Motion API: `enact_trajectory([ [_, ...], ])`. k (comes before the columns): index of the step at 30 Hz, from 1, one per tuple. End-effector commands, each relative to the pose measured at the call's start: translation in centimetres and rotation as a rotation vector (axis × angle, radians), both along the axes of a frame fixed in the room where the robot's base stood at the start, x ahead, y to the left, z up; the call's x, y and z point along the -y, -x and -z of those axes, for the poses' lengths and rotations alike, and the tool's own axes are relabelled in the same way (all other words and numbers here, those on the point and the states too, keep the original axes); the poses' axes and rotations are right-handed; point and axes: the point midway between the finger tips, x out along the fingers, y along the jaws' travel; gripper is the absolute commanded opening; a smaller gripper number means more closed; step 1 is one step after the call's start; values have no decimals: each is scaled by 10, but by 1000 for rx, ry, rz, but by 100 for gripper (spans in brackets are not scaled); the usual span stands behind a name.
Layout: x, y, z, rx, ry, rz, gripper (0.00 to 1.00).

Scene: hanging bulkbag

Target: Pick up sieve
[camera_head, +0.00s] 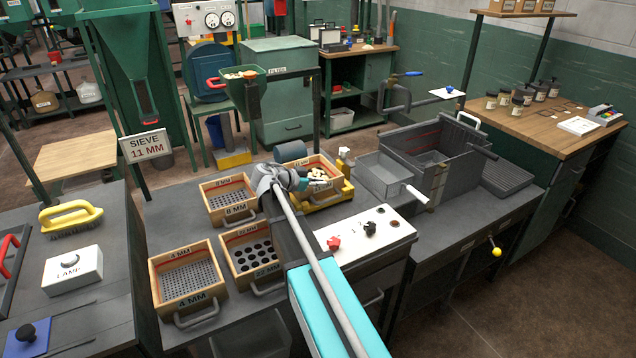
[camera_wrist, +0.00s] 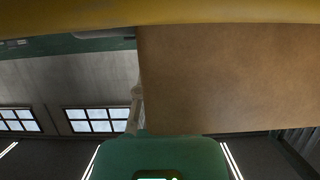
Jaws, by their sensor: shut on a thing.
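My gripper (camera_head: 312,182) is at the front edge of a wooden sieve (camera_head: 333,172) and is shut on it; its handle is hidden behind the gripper. This sieve holds pale lumps and sits in or just over a yellow cradle (camera_head: 346,190) on the dark bench; I cannot tell if they touch. In the wrist view a plain brown panel (camera_wrist: 230,80), likely its wooden wall, fills the right, under a yellow bar (camera_wrist: 160,16). A sign reading "SIEVE 11 MM" (camera_head: 145,146) hangs at the left. Other wooden sieves marked 8 MM (camera_head: 228,195), 4 MM (camera_head: 187,278) and apparently 22 MM (camera_head: 250,252) stand left of my gripper.
A white control panel (camera_head: 365,230) with red and black knobs lies right of my arm. A grey tray (camera_head: 385,175) and dark open box (camera_head: 435,150) stand farther right. A green funnel (camera_head: 243,88) with lumps is behind. A yellow brush (camera_head: 70,216) lies at left.

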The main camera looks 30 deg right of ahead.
Motion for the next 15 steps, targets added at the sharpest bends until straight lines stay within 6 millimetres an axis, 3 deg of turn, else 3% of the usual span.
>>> enact_trajectory([
  [15,0,0,-35,1,2,0,0],
])
